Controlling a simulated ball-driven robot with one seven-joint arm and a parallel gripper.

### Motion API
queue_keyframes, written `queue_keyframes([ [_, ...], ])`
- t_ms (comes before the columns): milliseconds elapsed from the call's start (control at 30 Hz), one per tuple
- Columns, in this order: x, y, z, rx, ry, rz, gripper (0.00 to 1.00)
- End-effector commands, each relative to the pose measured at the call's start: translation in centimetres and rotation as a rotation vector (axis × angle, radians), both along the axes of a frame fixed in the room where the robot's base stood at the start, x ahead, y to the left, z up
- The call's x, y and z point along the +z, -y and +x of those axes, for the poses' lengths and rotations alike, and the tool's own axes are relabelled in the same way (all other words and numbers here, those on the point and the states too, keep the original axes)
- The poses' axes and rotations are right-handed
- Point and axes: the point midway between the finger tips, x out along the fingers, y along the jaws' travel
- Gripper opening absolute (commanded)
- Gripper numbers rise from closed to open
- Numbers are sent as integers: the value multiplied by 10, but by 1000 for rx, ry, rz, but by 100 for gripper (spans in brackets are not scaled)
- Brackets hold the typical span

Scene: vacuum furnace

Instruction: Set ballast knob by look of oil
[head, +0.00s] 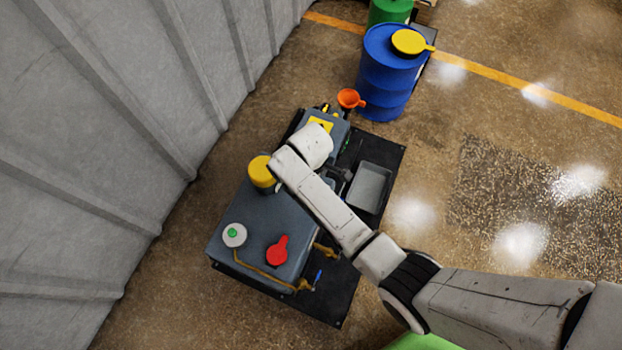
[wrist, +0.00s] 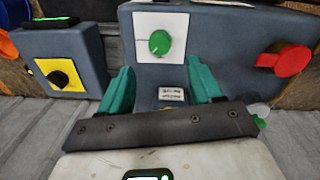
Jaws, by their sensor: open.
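In the wrist view, a green knob (wrist: 159,42) with a dark pointer line sits on a white square plate on a grey housing (wrist: 225,30). A black knob (wrist: 62,80) sits on a yellow plate on a smaller grey box to the left. I cannot tell which one is the ballast knob. My gripper (wrist: 160,78) has teal fingers spread apart, with nothing held between them. The green knob appears beyond the fingertips, apart from them. A small label (wrist: 171,95) between the fingers is unreadable. I cannot make out any oil. In the head view my arm hides the gripper.
A red handle (wrist: 285,60) is right of the green knob. In the head view, the grey machine (head: 262,215) has a yellow cap (head: 261,172) and stands by the wall. A grey tray (head: 370,187), orange funnel (head: 349,98) and blue drum (head: 385,80) are nearby. Floor at right is clear.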

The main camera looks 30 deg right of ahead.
Motion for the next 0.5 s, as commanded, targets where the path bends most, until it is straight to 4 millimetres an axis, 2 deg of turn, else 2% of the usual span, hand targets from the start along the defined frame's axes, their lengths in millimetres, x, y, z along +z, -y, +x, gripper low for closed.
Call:
queue_keyframes([
  [33,-12,0,0,0,-3,0,64],
  [200,-44,2,1,-2,-3,0,64],
  [500,-82,3,3,-2,-1,1,64],
])
